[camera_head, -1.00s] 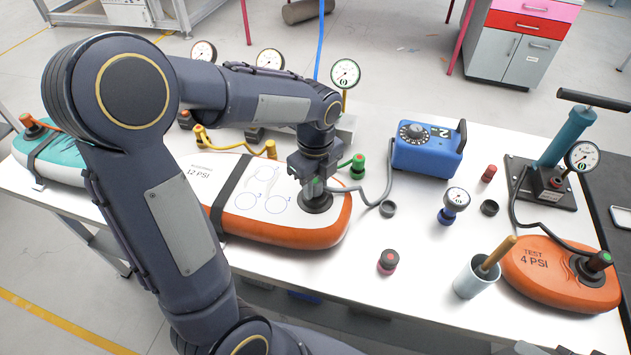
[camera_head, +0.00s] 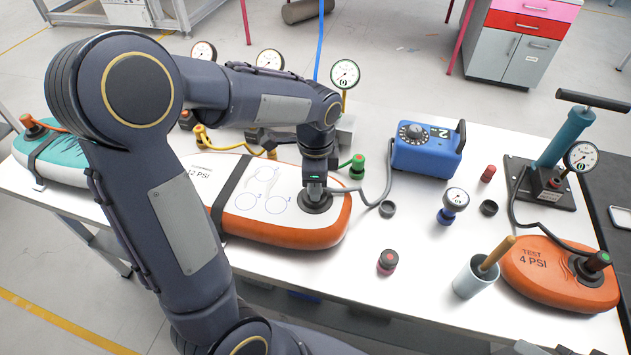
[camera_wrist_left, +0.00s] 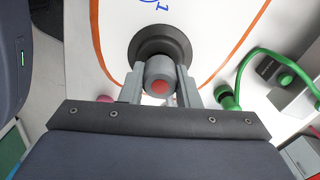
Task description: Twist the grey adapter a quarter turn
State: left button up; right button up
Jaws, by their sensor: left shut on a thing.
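The grey adapter (camera_wrist_left: 158,80) sits in the dark round valve (camera_wrist_left: 160,44) of the white and orange board. A red dot shows on the adapter's end. In the head view the valve (camera_head: 315,203) is near the board's right end, and the adapter is mostly hidden by my left gripper. My left gripper (camera_head: 314,184) points down over the valve, shut on the adapter. In the left wrist view its two fingers (camera_wrist_left: 159,82) press on either side of the adapter. A grey hose (camera_head: 372,203) runs from near the gripper towards the blue pump.
The blue pump (camera_head: 428,148) stands to the right, with a green-capped fitting (camera_head: 357,168) near the gripper.

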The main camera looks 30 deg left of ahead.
pick_arm(q)
jog(key=n, duration=0.5)
dwell(0.4)
jog(key=shift+r+p, duration=1.6)
jog(key=shift+r, duration=0.15)
jog(key=shift+r+p, duration=1.75)
jog(key=shift+r, duration=0.3)
jog(key=shift+f, duration=0.1)
